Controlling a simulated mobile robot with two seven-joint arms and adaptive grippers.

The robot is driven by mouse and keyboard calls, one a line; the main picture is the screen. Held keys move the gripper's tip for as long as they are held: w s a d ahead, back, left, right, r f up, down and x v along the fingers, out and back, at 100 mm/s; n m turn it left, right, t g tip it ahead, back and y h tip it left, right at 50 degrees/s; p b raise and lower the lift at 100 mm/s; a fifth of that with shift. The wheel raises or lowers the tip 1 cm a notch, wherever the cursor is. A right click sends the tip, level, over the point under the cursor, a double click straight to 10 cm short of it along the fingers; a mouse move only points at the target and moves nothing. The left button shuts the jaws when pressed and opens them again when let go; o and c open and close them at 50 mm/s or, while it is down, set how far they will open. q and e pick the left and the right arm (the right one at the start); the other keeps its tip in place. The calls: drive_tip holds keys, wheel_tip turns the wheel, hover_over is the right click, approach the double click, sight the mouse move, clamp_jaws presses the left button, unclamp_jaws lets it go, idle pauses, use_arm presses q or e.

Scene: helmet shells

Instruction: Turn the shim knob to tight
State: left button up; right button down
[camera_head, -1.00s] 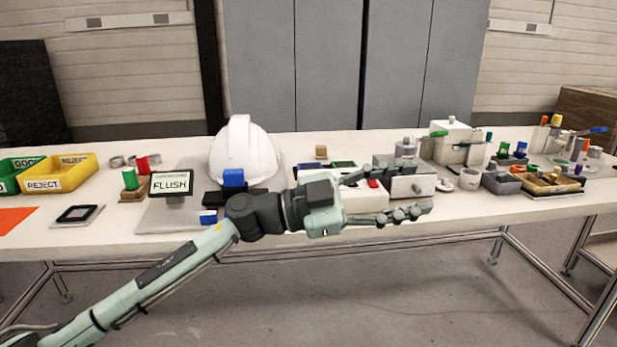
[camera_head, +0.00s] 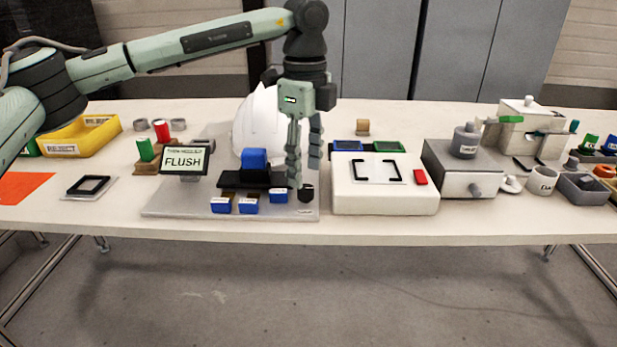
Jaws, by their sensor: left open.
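A small dark knob (camera_head: 307,194), likely the shim knob, stands at the right front of a grey base plate (camera_head: 180,207). A small label (camera_head: 305,211) lies in front of it, too small to read. My left gripper (camera_head: 303,176) points down just above and beside the knob, fingers open. One finger comes down close to the knob's left side; the other is behind it. I cannot tell whether they touch it. On the plate are a sign reading FLUSH (camera_head: 184,161), a blue block on a black fixture (camera_head: 254,159) and several blue labelled blocks. My right gripper is not in view.
A white helmet shell (camera_head: 252,113) stands behind the fixture, partly hidden by my gripper. A white box (camera_head: 385,200) with a red button (camera_head: 420,177) is close to the knob's right. A grey drawer box (camera_head: 470,180) stands farther right. The table's front edge is clear.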

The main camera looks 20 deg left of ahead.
sight(307, 188)
use_arm(q)
drive_tip(key=shift+f, duration=1.85)
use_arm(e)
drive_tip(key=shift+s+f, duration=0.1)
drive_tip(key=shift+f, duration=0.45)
use_arm(q)
clamp_jaws()
drive_tip(key=shift+d, duration=0.1)
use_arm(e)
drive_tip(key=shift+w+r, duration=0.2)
